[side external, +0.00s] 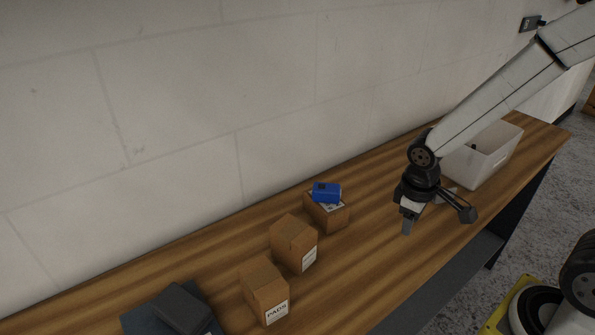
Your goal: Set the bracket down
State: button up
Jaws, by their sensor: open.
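My gripper (408,226) is open and points down over the right half of the wooden bench. No held thing shows at its fingertips. A blue block-like thing (326,192) lies on top of a low cardboard box (328,212), to the left of my gripper and apart from it. I cannot tell for sure which thing is the bracket.
The white bin (486,158) stands at the bench's right end. Two cardboard boxes (294,243) (264,290) stand left of my gripper. A dark flat tray-like thing (177,308) lies at the lower left. The wooden bench (370,263) is clear in front of the boxes. A wall runs behind.

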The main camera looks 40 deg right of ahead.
jog(key=a+r+m+t, duration=0.1)
jog(key=a+m+t+y, duration=0.1)
jog(key=m, duration=0.1)
jog(key=shift+s+r, duration=0.35)
jog(key=shift+s, duration=0.05)
dwell(1.0)
